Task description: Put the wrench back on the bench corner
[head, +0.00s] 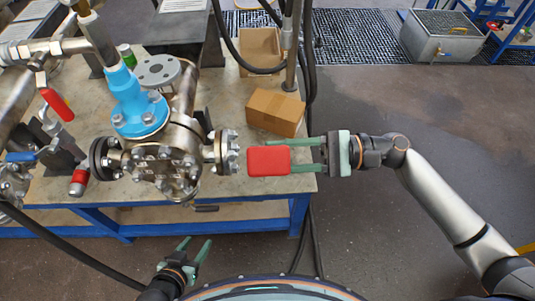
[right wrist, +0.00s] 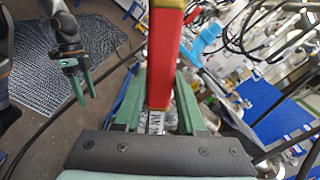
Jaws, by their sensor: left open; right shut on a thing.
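My right gripper (head: 292,156) is shut on a red piece that I take to be the wrench (head: 269,161), over the bench's front right corner (head: 304,184). In the head view only a red, rounded block shows. In the right wrist view the wrench (right wrist: 164,60) is a long red bar between the green fingers, with gold edging and a metal part at the lower end. I cannot tell whether it touches the bench. My left gripper (head: 195,242) is open and empty, low in front of the bench; it also shows in the right wrist view (right wrist: 84,88).
A flanged metal vessel (head: 165,170) with a blue valve neck (head: 135,105) stands just left of the wrench. A cardboard box (head: 275,112) sits behind it, near a vertical pole and black hoses. Red-handled valves are at the left.

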